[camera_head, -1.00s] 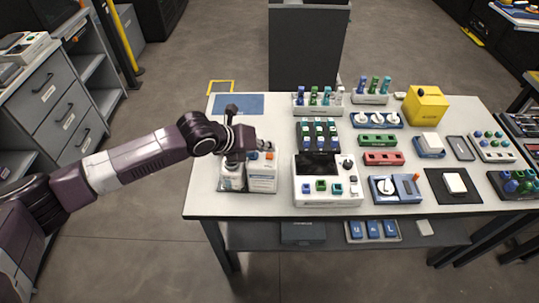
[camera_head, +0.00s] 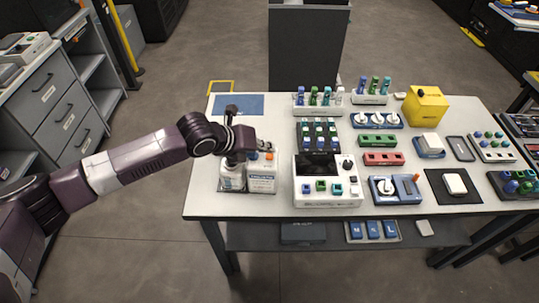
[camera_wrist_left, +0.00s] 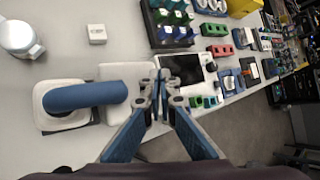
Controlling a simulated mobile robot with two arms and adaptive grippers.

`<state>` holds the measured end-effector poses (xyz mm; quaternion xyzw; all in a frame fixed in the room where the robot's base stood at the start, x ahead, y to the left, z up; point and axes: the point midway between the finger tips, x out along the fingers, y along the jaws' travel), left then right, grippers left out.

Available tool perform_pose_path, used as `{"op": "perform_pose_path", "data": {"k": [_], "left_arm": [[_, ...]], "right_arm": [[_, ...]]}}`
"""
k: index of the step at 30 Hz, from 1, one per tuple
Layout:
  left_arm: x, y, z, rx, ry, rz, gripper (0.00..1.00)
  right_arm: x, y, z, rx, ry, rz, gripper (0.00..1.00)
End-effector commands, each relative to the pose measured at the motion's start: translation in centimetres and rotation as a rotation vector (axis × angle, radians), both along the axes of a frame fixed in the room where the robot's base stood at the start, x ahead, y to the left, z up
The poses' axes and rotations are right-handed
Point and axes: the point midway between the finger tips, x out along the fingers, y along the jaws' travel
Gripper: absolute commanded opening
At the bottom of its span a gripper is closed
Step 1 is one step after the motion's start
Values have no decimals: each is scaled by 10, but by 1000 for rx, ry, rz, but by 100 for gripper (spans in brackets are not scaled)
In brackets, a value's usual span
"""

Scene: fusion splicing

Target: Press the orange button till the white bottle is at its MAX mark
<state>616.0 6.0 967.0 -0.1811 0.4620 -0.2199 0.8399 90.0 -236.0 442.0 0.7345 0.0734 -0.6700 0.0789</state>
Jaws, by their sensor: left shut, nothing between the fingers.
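A white bottle (camera_head: 232,180) stands at the table's front left, below my left wrist in the head view. Right beside it is a white dispenser box (camera_head: 262,182) with printing on its front and the orange button (camera_head: 269,156) on top. My left gripper (camera_head: 262,147) is shut and empty, over the top of the box, at or very near the button; contact cannot be told. In the left wrist view the closed fingertips (camera_wrist_left: 160,82) stand by the box's white top (camera_wrist_left: 118,73) and hide the button. A thick blue tube (camera_wrist_left: 85,96) reaches over the bottle there. The MAX mark cannot be read.
A white device with a dark screen (camera_head: 318,165) stands close to the right of the box. Racks of coloured caps (camera_head: 318,135) lie behind it. A blue mat (camera_head: 238,104) lies at the back left. The wrist view shows another white round container (camera_wrist_left: 20,38).

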Motion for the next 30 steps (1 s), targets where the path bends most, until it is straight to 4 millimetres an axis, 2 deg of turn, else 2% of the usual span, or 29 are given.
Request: {"op": "perform_pose_path", "data": {"k": [6, 30], "left_arm": [[0, 0, -8, 0, 1, -1, 0], [0, 0, -13, 0, 1, -1, 0]], "right_arm": [[0, 0, -3, 0, 0, 0, 47], [0, 3, -5, 3, 0, -1, 47]]}}
